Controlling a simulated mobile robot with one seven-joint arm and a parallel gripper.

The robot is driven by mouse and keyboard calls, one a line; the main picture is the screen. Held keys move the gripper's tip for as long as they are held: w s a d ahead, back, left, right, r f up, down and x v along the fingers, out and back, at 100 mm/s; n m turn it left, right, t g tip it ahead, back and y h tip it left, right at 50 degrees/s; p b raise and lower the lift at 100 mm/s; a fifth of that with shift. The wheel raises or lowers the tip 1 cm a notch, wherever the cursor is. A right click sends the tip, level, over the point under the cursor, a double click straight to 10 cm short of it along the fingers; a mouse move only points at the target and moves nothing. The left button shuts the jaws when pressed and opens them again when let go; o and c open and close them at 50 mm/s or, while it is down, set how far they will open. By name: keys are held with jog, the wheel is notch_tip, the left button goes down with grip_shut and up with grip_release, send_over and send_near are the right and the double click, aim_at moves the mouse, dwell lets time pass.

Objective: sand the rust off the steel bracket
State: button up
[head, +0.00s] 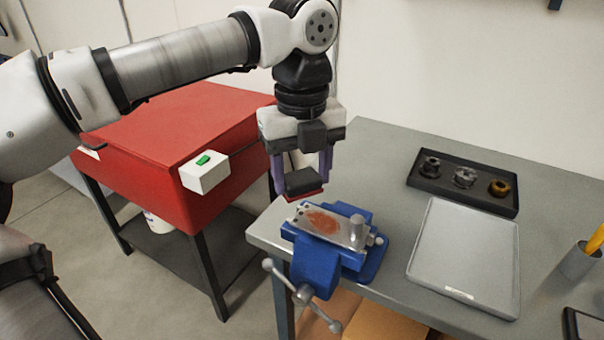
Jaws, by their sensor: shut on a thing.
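The steel bracket (341,229) is a flat grey plate lying in the jaws of a blue vise (316,265) at the table's left front corner. An orange-brown rust patch (322,222) covers part of its top face. My gripper (302,180) points down, just above and behind the bracket's left end. It is shut on a dark block with a red underside (305,194), which looks like a sanding block. The block appears slightly above the plate; I cannot tell whether it touches.
A grey workbench (388,160) carries a black tray (462,182) with several small round parts, a closed silver laptop-like panel (464,257) and a cup (580,262) at right. A red cabinet (160,140) with a white switch box (205,173) stands left. The vise handle (303,295) juts out in front.

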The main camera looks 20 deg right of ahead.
aim_at(302, 178)
jog(key=shift+r, duration=0.6)
notch_tip(302, 178, up, 3)
jog(key=p, duration=0.3)
dwell(0.3)
